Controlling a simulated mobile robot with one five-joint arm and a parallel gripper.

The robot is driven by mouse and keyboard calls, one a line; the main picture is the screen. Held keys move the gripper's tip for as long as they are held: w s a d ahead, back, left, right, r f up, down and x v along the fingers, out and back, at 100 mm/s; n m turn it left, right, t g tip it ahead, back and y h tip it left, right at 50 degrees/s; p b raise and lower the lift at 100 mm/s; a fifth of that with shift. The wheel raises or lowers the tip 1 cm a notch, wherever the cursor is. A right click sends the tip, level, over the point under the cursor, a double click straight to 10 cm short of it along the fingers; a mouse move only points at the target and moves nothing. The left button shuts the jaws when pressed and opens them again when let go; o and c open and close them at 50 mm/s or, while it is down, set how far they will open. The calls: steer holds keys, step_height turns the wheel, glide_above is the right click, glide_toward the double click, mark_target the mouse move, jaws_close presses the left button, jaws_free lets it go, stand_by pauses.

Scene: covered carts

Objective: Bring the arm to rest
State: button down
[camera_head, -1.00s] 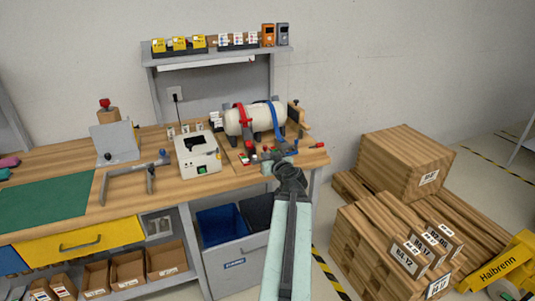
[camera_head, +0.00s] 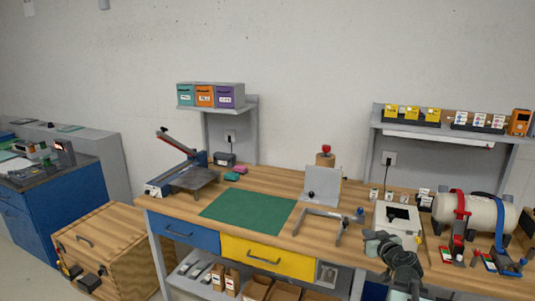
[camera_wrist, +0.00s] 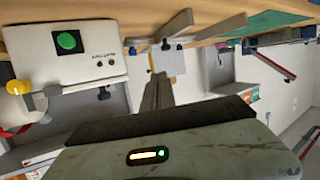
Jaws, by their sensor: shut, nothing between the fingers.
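My arm shows in the lower right of the head view, and my gripper (camera_head: 377,243) is above the front edge of the wooden workbench (camera_head: 275,186). It is near the white box with a dark square on top (camera_head: 410,232), and I cannot tell the exact gap. The gripper is shut and holds nothing. In the wrist view, my gripper's pale body fills the bottom. The white box (camera_wrist: 110,75) with its green round spot shows at the upper left there.
The bench carries a green mat (camera_head: 248,213), a grey angled clamp (camera_head: 330,222), an upright grey plate (camera_head: 322,186) and a strapped white cylinder (camera_head: 473,214). A yellow drawer (camera_head: 267,256) is under the bench front. A wooden crate (camera_head: 108,250) stands at the left, beside a blue cabinet (camera_head: 73,205).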

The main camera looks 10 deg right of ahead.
steer(key=w+a+f+n+g+y+p, duration=0.1)
steer(key=w+a+f+n+y, duration=0.15)
steer(key=a, duration=0.85)
steer(key=w+a+f+n+g+y, duration=0.1)
steer(key=w+a+n+g+y, duration=0.15)
steer(key=a, duration=0.95)
steer(key=s+a+f+n+g+y+p, duration=0.1)
steer(key=s+a+f+g, duration=0.15)
steer(key=a, duration=0.55)
steer(key=s+a+f+n+g, duration=0.1)
steer(key=a+f+g, duration=0.15)
steer(key=a, duration=0.55)
steer(key=s+d+f+m+g+h, duration=0.1)
steer(key=s+f+m+g+h, duration=0.1)
steer(key=s, duration=0.4)
steer(key=s+d+f+m+g+h, duration=0.2)
steer(key=s+f+m+g, duration=0.2)
steer(key=s, duration=0.3)
steer(key=shift+d, duration=0.25)
